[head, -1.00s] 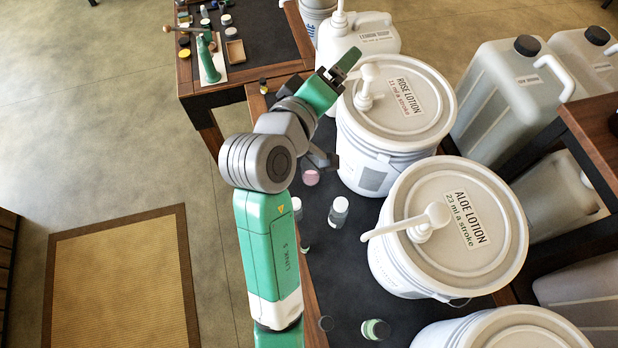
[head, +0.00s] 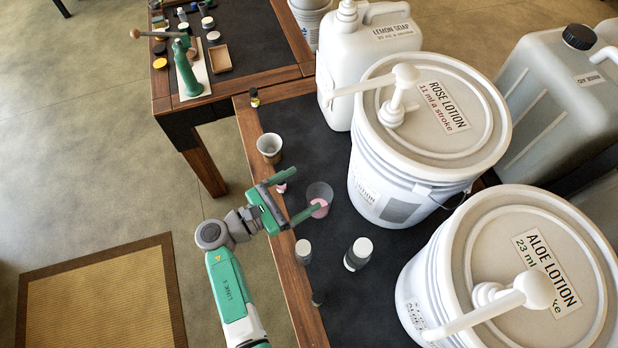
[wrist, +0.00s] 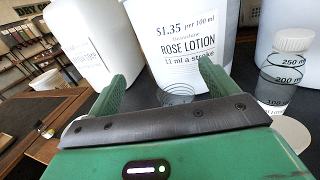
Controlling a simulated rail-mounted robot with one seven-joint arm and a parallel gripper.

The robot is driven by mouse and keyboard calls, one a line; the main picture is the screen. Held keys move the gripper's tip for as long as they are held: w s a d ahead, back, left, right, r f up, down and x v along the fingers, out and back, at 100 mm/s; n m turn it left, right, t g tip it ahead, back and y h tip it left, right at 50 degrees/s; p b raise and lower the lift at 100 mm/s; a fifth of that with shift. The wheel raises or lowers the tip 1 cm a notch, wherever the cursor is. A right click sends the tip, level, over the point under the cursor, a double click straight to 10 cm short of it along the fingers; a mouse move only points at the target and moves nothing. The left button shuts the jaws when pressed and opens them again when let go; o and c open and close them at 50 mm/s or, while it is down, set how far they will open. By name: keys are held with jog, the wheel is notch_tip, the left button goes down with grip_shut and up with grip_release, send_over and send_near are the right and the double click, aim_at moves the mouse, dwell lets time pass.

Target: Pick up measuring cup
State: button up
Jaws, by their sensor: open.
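A clear cup (head: 319,196) with pink in its bottom stands on the dark table top, in front of the rose lotion bucket (head: 375,190); I take it to be the measuring cup. In the wrist view the clear cup (wrist: 177,94) shows faintly between my fingers, low and partly hidden by the gripper body. My gripper (head: 308,190) is open, reaching over the table's left edge, with a finger on either side of the cup's near side. Whether the fingers touch it cannot be told.
A grey-brown cup (head: 269,147) stands behind my gripper. White-capped bottles (head: 358,254) (head: 304,250) stand in front of it. The aloe lotion bucket (head: 520,265) is at the right, the lemon soap jug (head: 365,55) at the back. The wooden table edge (head: 262,150) runs beneath my gripper.

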jog(key=b, duration=0.5)
send_near(329, 190)
jog(key=shift+w+d, duration=0.3)
jog(key=shift+w, duration=0.25)
jog(key=shift+r, duration=0.1)
jog(key=shift+x, duration=1.45)
jog(key=shift+w+d+b, duration=0.1)
jog(key=shift+d+b, duration=0.2)
jog(key=shift+d, duration=0.05)
jog(key=x, duration=0.4)
jog(key=shift+d+b, duration=0.2)
jog(key=shift+b, duration=0.15)
jog(key=c, duration=1.2)
notch_tip(329, 190, up, 10)
jog(key=p, duration=0.3)
jog(key=shift+p, duration=0.3)
